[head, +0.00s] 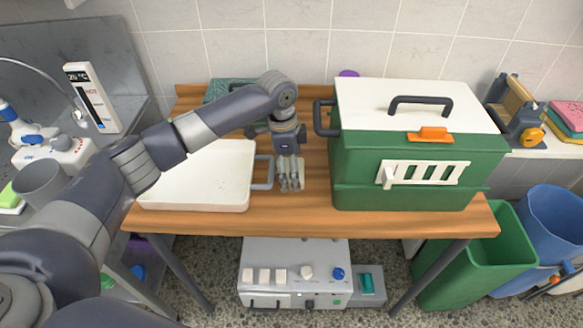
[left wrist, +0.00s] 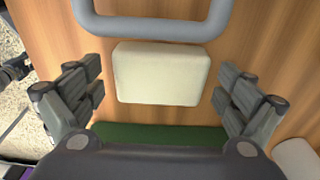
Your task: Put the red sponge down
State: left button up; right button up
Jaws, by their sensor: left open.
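My left gripper (head: 290,186) points down over the wooden table, between the white tray and the green box. It is open; in the left wrist view its fingers (left wrist: 159,82) stand apart on either side of a cream block (left wrist: 160,74), with gaps on both sides. The block lies flat on the wood, close to a grey handle (left wrist: 150,28). I see no red sponge in either view. My right gripper is not in view.
A white tray (head: 200,192) with a grey handle is left of the gripper. A green box (head: 360,190) with a white lid (head: 370,98) stands right. Green (head: 470,270) and blue (head: 555,228) bins are on the floor at right. Bare wood shows along the table's front.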

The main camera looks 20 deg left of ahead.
pick_arm(q)
notch_tip(320, 180, up, 12)
jog(key=a+b, duration=0.1)
jog(key=shift+s+a, duration=0.2)
dwell(0.5)
